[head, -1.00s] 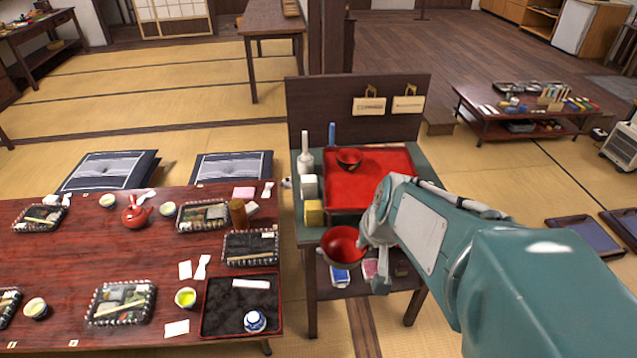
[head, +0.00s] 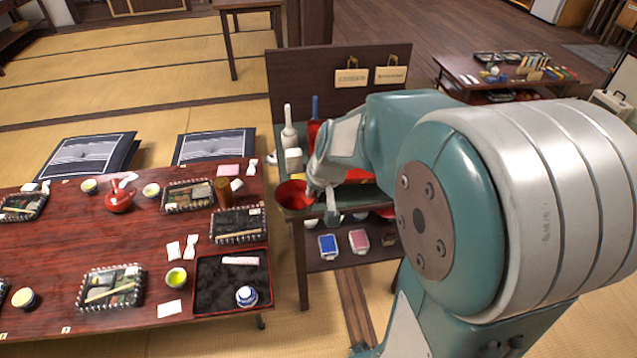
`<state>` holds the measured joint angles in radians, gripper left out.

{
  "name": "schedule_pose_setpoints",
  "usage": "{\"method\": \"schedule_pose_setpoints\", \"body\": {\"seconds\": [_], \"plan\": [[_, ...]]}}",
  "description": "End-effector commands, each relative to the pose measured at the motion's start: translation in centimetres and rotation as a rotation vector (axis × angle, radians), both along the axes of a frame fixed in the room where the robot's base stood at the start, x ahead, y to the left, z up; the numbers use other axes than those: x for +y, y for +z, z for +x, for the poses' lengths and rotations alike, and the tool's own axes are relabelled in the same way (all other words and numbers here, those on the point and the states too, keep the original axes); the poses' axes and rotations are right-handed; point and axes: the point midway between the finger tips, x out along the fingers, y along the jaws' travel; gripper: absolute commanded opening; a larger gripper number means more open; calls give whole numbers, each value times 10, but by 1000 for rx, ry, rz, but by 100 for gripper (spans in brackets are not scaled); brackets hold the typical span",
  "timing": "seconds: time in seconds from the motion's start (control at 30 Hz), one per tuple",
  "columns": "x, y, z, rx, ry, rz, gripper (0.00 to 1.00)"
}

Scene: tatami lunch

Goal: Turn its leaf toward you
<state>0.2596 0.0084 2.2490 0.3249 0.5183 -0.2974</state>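A red bowl (head: 293,196) hangs in the air at the right edge of the low dining table, beside the green-topped stand. My gripper (head: 314,190) is at the bowl's right side and appears shut on its rim. The bowl's red inside faces up and toward me. No leaf can be made out on it at this size. The dark tray with a red rim (head: 215,300) lies at the table's near right corner, left of and nearer than the bowl. My arm hides most of the red tray on the stand.
The dark tray holds a blue-and-white lidded cup (head: 246,296) and a white-wrapped strip (head: 240,260). A bento box (head: 238,224) lies just left of the bowl. The stand's lower shelf (head: 322,265) carries blue and pink packets. White and blue bottles stand behind.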

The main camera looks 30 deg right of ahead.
Motion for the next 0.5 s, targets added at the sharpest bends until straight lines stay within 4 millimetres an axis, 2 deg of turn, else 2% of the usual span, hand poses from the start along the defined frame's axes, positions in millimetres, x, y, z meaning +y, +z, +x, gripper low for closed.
{"method": "schedule_pose_setpoints", "body": {"seconds": [0.5], "plan": [[32, -49, 74, 3, 123, 0, 0]]}}
